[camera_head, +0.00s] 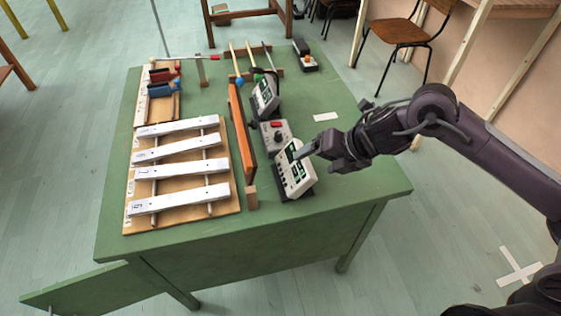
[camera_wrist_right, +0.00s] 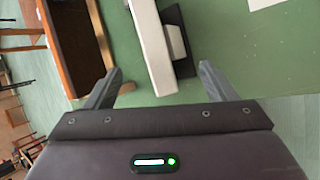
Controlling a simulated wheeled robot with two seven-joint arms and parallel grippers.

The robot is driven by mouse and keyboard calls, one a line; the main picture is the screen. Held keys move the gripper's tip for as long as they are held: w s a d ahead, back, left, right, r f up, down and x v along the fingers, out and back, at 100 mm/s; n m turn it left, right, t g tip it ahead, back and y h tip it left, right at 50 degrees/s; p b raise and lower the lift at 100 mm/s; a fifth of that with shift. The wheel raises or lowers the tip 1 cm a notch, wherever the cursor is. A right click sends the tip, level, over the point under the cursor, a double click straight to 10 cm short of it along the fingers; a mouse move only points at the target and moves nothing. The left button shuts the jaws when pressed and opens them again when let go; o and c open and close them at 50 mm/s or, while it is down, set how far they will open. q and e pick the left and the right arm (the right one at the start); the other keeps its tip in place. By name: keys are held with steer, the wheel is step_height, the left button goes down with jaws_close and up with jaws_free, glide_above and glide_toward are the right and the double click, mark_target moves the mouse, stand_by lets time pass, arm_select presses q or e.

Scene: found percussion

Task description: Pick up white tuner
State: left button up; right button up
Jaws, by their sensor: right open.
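The white tuner (camera_head: 293,176) stands tilted on a dark stand near the right front of the green table, with a green-lit display on its face. My right gripper (camera_head: 318,157) is open at the tuner's upper right edge in the head view, partly covering it. In the right wrist view, the tuner (camera_wrist_right: 153,45) shows edge-on between the two open fingers (camera_wrist_right: 160,72), with a visible gap to each finger. Whether the fingers overlap it in depth is hard to tell. My left gripper is not in view.
An orange-brown wooden bar (camera_head: 241,132) stands upright left of the tuner. White bars on a wooden board (camera_head: 225,206) fill the left. Table right of the tuner is clear.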

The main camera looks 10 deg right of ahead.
mark_target(310, 165)
steer(key=x, duration=0.2)
steer(key=shift+f, duration=0.4)
steer(key=x, duration=0.3)
steer(key=shift+w+a+f, duration=0.1)
steer(key=shift+w+a, duration=0.1)
steer(key=shift+w, duration=0.15)
steer(key=shift+f, duration=0.15)
steer(key=c, duration=1.3)
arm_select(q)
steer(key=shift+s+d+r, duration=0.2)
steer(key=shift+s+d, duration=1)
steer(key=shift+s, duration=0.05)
